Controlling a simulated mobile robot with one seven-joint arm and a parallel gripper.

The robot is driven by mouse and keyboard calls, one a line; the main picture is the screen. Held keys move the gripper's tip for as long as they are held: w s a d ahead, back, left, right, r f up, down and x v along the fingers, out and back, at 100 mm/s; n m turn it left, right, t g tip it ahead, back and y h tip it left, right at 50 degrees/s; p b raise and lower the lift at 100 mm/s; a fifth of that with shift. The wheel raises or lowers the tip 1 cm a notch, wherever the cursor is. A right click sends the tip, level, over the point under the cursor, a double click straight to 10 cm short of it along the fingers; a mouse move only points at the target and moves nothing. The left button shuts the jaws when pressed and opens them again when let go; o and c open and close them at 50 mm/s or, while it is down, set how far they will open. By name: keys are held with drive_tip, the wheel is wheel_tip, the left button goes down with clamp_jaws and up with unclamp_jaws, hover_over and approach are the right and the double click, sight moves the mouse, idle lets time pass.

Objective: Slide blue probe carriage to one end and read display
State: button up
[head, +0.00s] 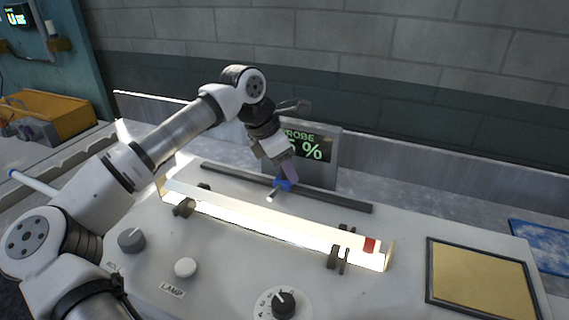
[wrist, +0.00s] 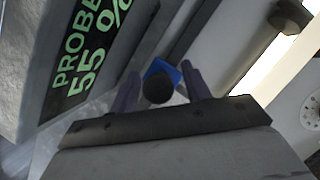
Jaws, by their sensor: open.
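The blue probe carriage (head: 283,186) sits on a dark rail (head: 335,200) behind the lit glass tube, near the rail's middle. A short pale rod sticks out from it toward the tube. My gripper (head: 289,174) is directly above the carriage, pointing down. In the wrist view the carriage (wrist: 164,69) and its dark round knob (wrist: 158,89) lie between my two open fingers (wrist: 161,86); I cannot tell whether they touch. The display (head: 318,148) stands behind the rail, partly hidden by my gripper. In the wrist view the display (wrist: 90,50) reads PROBE 55 %.
The lit trough with the tube (head: 270,222) runs along the bench on dark clamps (head: 338,258), with a red band (head: 371,245) near its right end. Knobs (head: 131,239) and a dial (head: 284,304) are in front. A framed tan panel (head: 480,280) lies at right.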

drive_tip(key=shift+c, duration=0.3)
clamp_jaws()
drive_tip(key=w+a, duration=0.1)
drive_tip(key=a, duration=0.2)
drive_tip(key=w+a+p, duration=0.1)
drive_tip(key=w+a, duration=0.1)
drive_tip(key=a, duration=0.2)
drive_tip(key=w+a, duration=0.1)
drive_tip(key=a, duration=0.3)
drive_tip(key=shift+w+r, duration=0.1)
drive_tip(key=shift+w, duration=0.25)
drive_tip(key=shift+w+a, duration=0.2)
drive_tip(key=shift+a, duration=0.35)
drive_tip(key=shift+o, duration=0.3)
unclamp_jaws()
drive_tip(key=b+v, duration=0.1)
drive_tip(key=v, duration=1.2)
drive_tip(key=shift+r, duration=0.3)
drive_tip(key=shift+s+a, duration=0.1)
